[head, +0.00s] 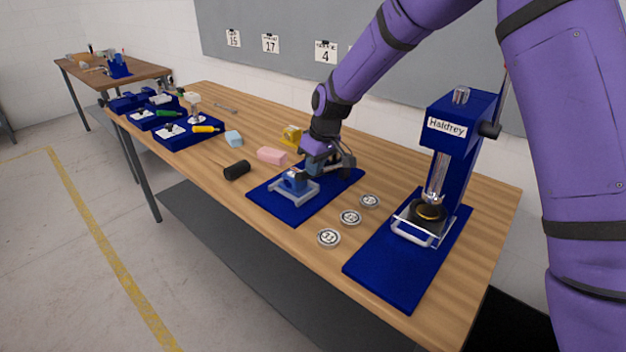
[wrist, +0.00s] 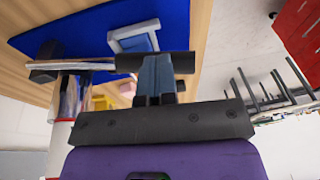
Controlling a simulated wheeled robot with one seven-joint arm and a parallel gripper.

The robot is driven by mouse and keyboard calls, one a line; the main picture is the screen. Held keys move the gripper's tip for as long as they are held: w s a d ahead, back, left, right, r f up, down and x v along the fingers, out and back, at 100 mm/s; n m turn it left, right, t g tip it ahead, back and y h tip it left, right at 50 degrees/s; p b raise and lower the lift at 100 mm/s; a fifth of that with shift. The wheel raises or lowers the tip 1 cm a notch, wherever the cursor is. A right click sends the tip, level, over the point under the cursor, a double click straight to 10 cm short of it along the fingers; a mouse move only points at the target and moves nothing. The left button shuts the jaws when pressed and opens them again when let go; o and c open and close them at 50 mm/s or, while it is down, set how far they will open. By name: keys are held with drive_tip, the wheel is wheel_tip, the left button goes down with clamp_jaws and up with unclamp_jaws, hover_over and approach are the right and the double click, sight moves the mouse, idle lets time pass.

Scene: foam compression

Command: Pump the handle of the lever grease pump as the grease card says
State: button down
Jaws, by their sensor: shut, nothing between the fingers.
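No object in view is clearly marked as the lever grease pump. A small blue device (head: 294,181) in a light grey frame stands on a blue mat (head: 281,207) in mid-table. The grey frame (wrist: 133,33) also shows at the top of the wrist view. My gripper (head: 312,168) is low over that mat, just behind the device. Its fingers (wrist: 155,75) are shut and empty, and I cannot tell whether they touch anything. A dark part beside my gripper is partly hidden by it. Wall cards include one reading 4 (head: 326,52); I cannot tell which is the grease card.
A blue Haldrey press (head: 468,145) stands at the right on its own mat. Several round discs, one of them here (head: 329,237), lie between the mats. Foam blocks, including a pink one (head: 272,155), and a black cylinder (head: 237,170) lie left. Blue units with coloured handles stand farther left.

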drive_tip(key=v, duration=0.8)
drive_tip(key=shift+r, duration=0.45)
drive_tip(key=shift+a, duration=0.1)
drive_tip(key=w+d+r+g+y, duration=0.2)
drive_tip(key=w+d+r+y, duration=0.1)
drive_tip(key=w+d+r, duration=0.3)
drive_tip(key=shift+d+r+g, duration=0.15)
drive_tip(key=shift+r+g, duration=0.25)
drive_tip(key=shift+r, duration=0.15)
drive_tip(key=shift+w, duration=0.1)
drive_tip(key=shift+f, duration=0.1)
drive_tip(key=x, duration=1.4)
